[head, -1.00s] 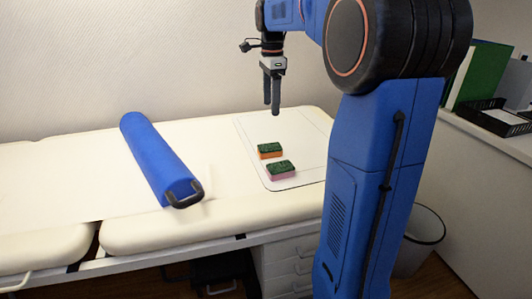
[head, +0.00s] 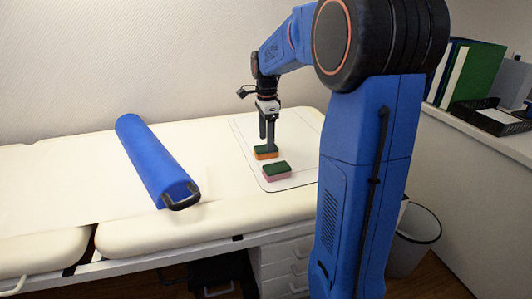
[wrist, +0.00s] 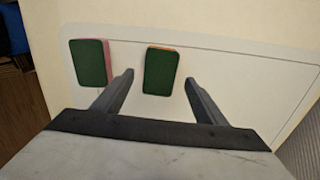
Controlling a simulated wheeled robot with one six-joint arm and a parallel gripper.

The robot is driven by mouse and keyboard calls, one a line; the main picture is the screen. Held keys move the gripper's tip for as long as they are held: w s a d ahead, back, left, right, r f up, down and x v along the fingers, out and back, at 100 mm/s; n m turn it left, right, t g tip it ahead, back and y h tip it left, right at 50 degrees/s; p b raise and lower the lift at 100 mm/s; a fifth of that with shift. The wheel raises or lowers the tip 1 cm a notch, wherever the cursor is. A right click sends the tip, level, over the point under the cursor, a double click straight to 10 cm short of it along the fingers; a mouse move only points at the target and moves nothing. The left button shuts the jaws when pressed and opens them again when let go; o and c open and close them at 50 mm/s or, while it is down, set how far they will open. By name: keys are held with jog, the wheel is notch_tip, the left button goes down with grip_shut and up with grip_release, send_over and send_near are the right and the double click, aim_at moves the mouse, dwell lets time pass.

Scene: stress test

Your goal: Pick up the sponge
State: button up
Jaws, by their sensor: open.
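Two sponges with green tops lie on a pale mat (head: 300,150) on the padded table. The orange sponge (head: 265,154) is farther back; the pink sponge (head: 277,171) is nearer the front. My gripper (head: 267,142) is open and points down just above the orange sponge. In the wrist view, the orange sponge (wrist: 162,71) shows ahead of and between the two open fingers (wrist: 158,78). The pink sponge (wrist: 90,62) lies to the left, outside the fingers. Nothing is held. How high the fingertips are above the mat is hard to tell.
A blue bolster (head: 156,160) with a black handle lies on the table (head: 225,205) left of the mat. A bin (head: 413,238) stands on the floor at right. A side counter holds binders (head: 473,75) and a black tray (head: 490,115). Bare table lies between bolster and mat.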

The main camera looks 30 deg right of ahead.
jog(key=shift+a+f, duration=0.1)
jog(key=shift+f, duration=1.55)
jog(key=c, duration=1.2)
notch_tip(320, 180, up, 10)
